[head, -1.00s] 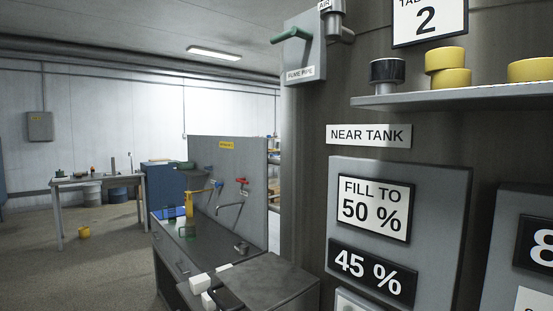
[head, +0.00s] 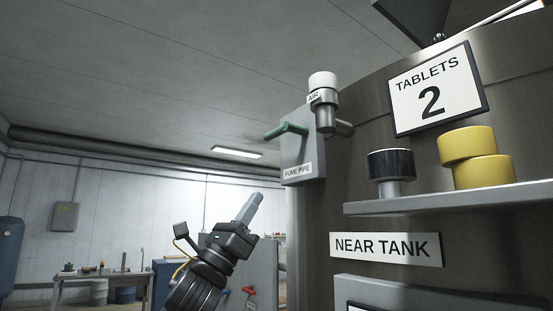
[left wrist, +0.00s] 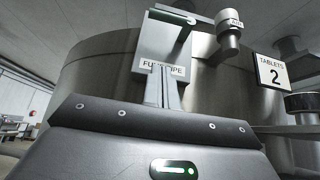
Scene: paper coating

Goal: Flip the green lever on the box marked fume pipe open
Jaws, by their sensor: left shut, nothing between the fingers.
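The grey box (head: 303,152) marked "FUME PIPE" is fixed to the side of the large metal tank. Its green lever (head: 287,130) sticks out to the left from the upper part of the box in the head view. In the left wrist view the box (left wrist: 158,50) and part of the lever (left wrist: 172,17) show near the top. My left gripper (head: 253,201) is shut and empty, pointing up, below and left of the box and apart from it. Its fingers (left wrist: 162,88) overlap the lower part of the box in the left wrist view. My right gripper is not in view.
A white-capped "AIR" valve (head: 324,90) stands right beside the box. A shelf (head: 450,202) on the tank holds a black-capped knob (head: 391,166) and yellow discs (head: 477,160). A panel with a red-handled tap (head: 249,291) stands behind my left arm. Space left of the lever is clear.

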